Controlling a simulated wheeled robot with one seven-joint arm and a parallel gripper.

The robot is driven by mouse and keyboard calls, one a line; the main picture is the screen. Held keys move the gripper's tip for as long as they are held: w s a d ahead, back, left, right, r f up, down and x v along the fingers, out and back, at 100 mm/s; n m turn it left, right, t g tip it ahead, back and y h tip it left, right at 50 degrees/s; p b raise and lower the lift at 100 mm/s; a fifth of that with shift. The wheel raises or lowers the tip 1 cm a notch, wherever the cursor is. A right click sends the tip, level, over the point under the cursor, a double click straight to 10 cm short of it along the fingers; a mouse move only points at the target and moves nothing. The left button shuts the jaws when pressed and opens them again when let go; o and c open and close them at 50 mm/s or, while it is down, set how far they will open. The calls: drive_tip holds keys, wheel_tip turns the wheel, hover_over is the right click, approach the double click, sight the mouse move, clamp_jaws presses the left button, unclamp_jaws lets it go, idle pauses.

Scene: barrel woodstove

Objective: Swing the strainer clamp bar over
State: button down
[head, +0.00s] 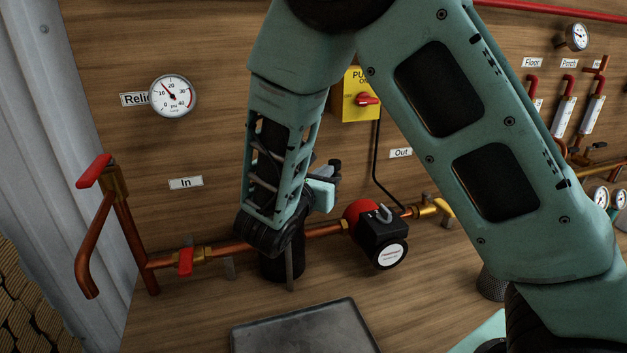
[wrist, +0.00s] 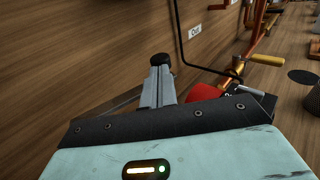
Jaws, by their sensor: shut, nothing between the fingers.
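In the head view, my gripper (head: 333,166) is at the middle, above the copper pipe and close to the wooden wall, partly behind my own wrist. The wrist view shows its two grey fingers (wrist: 160,64) together, dark at the tips, with nothing between them. A dark cylindrical body (head: 281,265), which looks like the strainer, sits at the pipe below my wrist. My arm hides most of its upper part. I cannot make out the clamp bar in either view. The fingers are above and apart from the pipe line.
A pump with a red housing (head: 359,211) and black box (head: 379,240) stands right of the strainer; the red part also shows in the wrist view (wrist: 205,92). A red valve handle (head: 185,262) is to the left. A grey tray (head: 300,330) lies in front. A black cable (head: 376,160) runs down the wall.

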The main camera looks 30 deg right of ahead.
drive_tip(key=shift+w+d, duration=0.35)
drive_tip(key=shift+d, duration=0.15)
drive_tip(key=shift+p+x, duration=0.3)
drive_tip(key=shift+x, duration=0.65)
drive_tip(key=shift+w+a, duration=0.15)
drive_tip(key=shift+a, duration=0.1)
